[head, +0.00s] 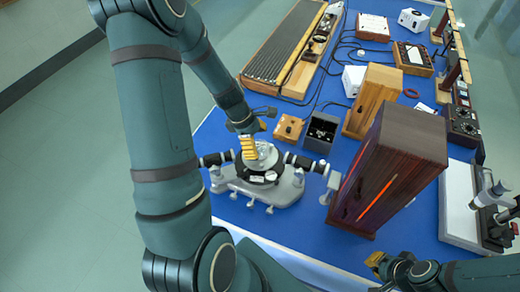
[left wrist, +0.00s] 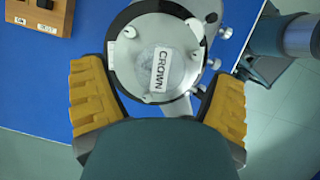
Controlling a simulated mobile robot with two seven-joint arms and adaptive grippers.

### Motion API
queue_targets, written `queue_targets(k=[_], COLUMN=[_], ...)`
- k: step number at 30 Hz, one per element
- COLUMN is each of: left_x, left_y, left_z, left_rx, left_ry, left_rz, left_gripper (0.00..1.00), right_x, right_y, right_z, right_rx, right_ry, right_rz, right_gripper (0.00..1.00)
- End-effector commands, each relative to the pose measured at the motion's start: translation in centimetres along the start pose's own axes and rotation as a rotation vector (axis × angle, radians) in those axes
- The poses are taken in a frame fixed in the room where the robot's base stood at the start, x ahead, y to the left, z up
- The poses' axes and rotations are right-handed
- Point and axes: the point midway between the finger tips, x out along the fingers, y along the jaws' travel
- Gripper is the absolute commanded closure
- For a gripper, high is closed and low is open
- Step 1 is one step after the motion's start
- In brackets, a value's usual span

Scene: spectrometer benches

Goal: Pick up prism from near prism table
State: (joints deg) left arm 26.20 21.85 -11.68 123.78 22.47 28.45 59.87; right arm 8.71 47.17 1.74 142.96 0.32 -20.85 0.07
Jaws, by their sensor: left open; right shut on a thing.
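The prism (left wrist: 163,70), labelled CROWN, lies on the round prism table (left wrist: 122,68) of the spectrometer. In the head view the spectrometer (head: 240,187) stands at the blue bench's near left, its prism table (head: 258,178) partly behind my gripper. My left gripper (head: 252,146) is open above the prism table. In the left wrist view its yellow fingers (left wrist: 158,105) are spread on either side of the table's near part, apart from the prism. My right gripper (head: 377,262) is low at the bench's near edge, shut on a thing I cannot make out.
A tall dark wooden box (head: 408,150) with a glowing slit stands right of the spectrometer, with a lighter wooden box (head: 372,98) behind it. A small wooden block (head: 288,127) and an open black box (head: 321,132) sit behind the spectrometer. Cables cross the bench further back.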

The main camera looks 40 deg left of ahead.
Motion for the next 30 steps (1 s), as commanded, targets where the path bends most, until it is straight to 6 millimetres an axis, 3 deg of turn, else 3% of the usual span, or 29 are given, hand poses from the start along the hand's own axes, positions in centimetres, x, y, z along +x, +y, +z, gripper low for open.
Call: queue_targets(k=[4, 13, 14, 20, 21, 30], left_x=[1.9, 2.3, 2.3, 2.3, 2.3, 1.9], left_y=[-0.1, 0.0, 0.0, 0.0, 0.0, 0.1], left_z=[-0.1, 0.0, 0.0, 0.0, 0.0, 0.2], left_rx=[0.0, 0.001, 0.001, 0.001, 0.001, 0.002], left_ry=[0.0, 0.0, 0.0, 0.0, 0.0, 0.0], left_rz=[-0.002, 0.001, 0.001, 0.001, 0.001, 0.002], left_gripper=[0.14, 0.14, 0.18, 0.88, 0.93, 0.93], right_x=[0.4, 0.4, 0.4, 0.4, 0.4, 0.3], right_y=[0.1, 0.1, 0.1, 0.1, 0.1, 0.1], right_z=[0.0, 0.0, 0.0, 0.0, 0.0, 0.0], right_rx=[0.0, 0.0, 0.0, 0.0, 0.0, 0.0], right_ry=[0.0, 0.0, 0.0, 0.0, 0.0, 0.0], right_rz=[0.001, 0.001, 0.001, 0.001, 0.001, 0.001], right_gripper=[1.0, 1.0, 1.0, 1.0, 1.0, 1.0])
